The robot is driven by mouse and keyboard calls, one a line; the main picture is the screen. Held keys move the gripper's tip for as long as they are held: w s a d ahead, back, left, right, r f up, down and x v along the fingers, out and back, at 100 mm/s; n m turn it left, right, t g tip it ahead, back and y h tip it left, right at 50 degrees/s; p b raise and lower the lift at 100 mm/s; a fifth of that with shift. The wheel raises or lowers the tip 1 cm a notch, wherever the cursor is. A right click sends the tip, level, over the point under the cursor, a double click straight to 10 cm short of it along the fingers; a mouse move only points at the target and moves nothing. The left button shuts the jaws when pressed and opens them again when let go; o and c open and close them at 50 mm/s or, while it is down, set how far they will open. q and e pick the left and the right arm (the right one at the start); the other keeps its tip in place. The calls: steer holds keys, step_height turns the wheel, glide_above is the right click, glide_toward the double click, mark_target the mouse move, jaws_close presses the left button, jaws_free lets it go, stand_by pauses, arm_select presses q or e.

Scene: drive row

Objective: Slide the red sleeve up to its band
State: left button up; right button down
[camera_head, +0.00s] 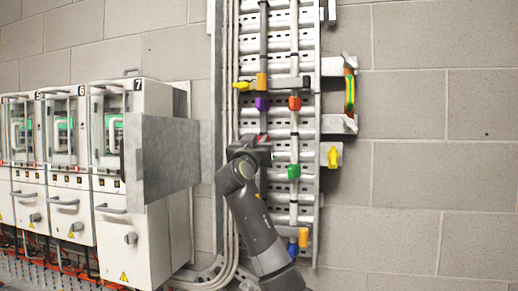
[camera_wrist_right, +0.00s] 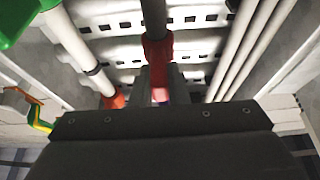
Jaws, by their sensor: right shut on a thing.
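The red sleeve (camera_head: 263,138) sits on the left of two upright pipes, mostly hidden by my right gripper (camera_head: 258,149). That view is upside down against the head view. A purple piece (camera_head: 262,103) is on the same pipe, a short way above the red sleeve. I cannot make out a separate band for the red sleeve. My left gripper is not in view.
An orange sleeve (camera_head: 262,82) sits above the purple piece. The right pipe carries an orange-red piece (camera_head: 294,103) and a green piece (camera_head: 293,172). A yellow-handled part (camera_head: 333,157) stands right of the ladder. Grey cabinets (camera_head: 128,180) stand at left.

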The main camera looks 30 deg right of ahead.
steer(key=c, duration=1.6)
jaws_free()
steer(key=shift+s+r, duration=0.1)
steer(key=shift+r, duration=0.3)
steer(key=shift+o, duration=1)
steer(key=shift+f, duration=0.15)
steer(key=b+v, duration=0.8)
steer(key=v, duration=0.9)
steer(key=shift+a+b, duration=0.15)
steer(key=shift+b, duration=0.15)
steer(key=shift+f, duration=0.15)
